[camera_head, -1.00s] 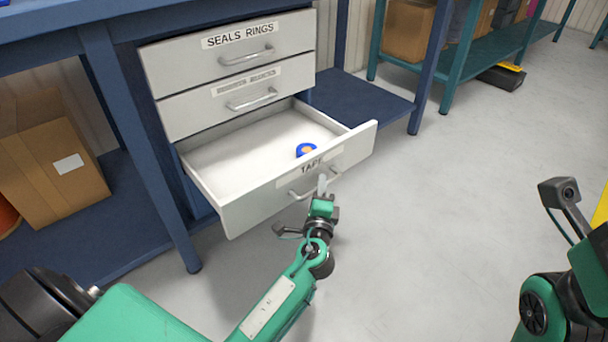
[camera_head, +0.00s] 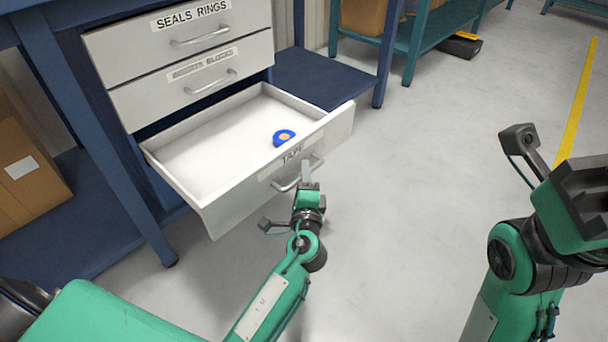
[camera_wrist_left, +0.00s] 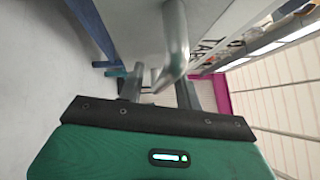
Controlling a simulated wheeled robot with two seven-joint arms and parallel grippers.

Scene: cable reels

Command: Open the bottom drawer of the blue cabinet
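The bottom drawer (camera_head: 240,197), labelled TAPE, is pulled well out of the blue cabinet (camera_head: 110,120). A blue tape roll (camera_head: 284,138) lies inside it near the front. My left gripper (camera_head: 305,172) is at the drawer's metal handle (camera_head: 284,186), toward its right end. In the left wrist view the handle (camera_wrist_left: 175,40) runs down between the two fingers (camera_wrist_left: 158,92), which appear shut on it. Part of my right arm shows at the right edge, away from the cabinet; its fingertips are not clearly visible.
Two upper drawers, the top one (camera_head: 230,38) labelled SEALS RINGS and the middle one (camera_head: 150,103), are shut. A cardboard box (camera_head: 25,170) stands on the lower shelf at left. The grey floor (camera_head: 410,160) in front and to the right is clear.

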